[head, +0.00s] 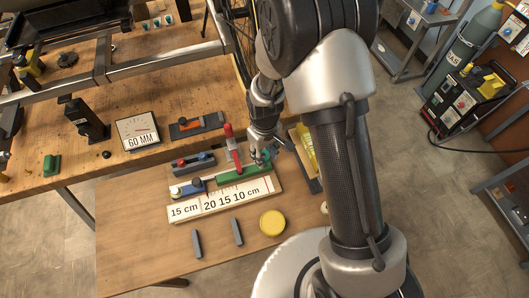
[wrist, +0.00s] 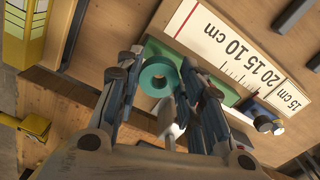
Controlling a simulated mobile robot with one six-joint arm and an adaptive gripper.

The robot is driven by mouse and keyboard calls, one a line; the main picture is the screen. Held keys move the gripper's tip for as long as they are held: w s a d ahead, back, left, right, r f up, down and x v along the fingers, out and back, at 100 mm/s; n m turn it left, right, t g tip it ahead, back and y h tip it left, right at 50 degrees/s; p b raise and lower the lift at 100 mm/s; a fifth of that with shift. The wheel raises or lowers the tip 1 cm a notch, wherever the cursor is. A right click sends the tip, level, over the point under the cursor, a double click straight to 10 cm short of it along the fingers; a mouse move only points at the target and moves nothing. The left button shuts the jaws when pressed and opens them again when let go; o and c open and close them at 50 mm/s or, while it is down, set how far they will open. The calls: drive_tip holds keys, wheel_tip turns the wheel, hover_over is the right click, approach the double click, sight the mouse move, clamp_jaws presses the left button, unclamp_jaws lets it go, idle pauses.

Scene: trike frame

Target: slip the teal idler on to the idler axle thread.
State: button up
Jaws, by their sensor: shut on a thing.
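The teal idler (wrist: 160,77) is a thick ring with a round hole, seen between my fingertips in the wrist view. My gripper (wrist: 162,80) is shut on it, with a finger on each side. In the head view my gripper (head: 262,152) is over the right end of a green block (head: 232,174), and a little teal (head: 267,156) shows by the fingertips. In the wrist view the green block (wrist: 226,92) lies behind the idler; I cannot tell whether they touch. A grey metal rod (wrist: 181,108) shows between the fingers. I cannot make out the idler axle thread.
A red clamp handle (head: 232,142) rises close left of my gripper. A ruler board (head: 222,202) lies in front of the block, with a yellow round tin (head: 272,222) nearby. Metal frame tubes (head: 130,73) cross the back bench. The lower table's front left is clear.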

drive_tip(key=shift+f+b, duration=1.8)
drive_tip(key=shift+f, duration=0.7)
drive_tip(key=o, duration=1)
drive_tip(key=shift+r, duration=0.15)
wheel_tip(320, 180, up, 12)
drive_tip(key=s+d+r+m+t, duration=0.1)
drive_tip(key=s+d+r+m, duration=0.15)
drive_tip(key=r, duration=0.45)
drive_tip(key=s+d+r+m+t, duration=0.1)
drive_tip(key=s+d+r, duration=0.25)
drive_tip(key=r, duration=0.35)
drive_tip(key=s+d+r+m+t, duration=0.1)
drive_tip(key=s+d+r, duration=0.2)
drive_tip(key=s, duration=0.3)
drive_tip(key=s+d+r+m+t, duration=0.1)
drive_tip(key=s+d+r+m, duration=0.1)
drive_tip(key=s, duration=0.5)
wheel_tip(320, 180, up, 2)
drive_tip(key=shift+s+d+r+t, duration=0.15)
drive_tip(key=shift+d+t, duration=0.15)
drive_tip(key=shift+d, duration=0.35)
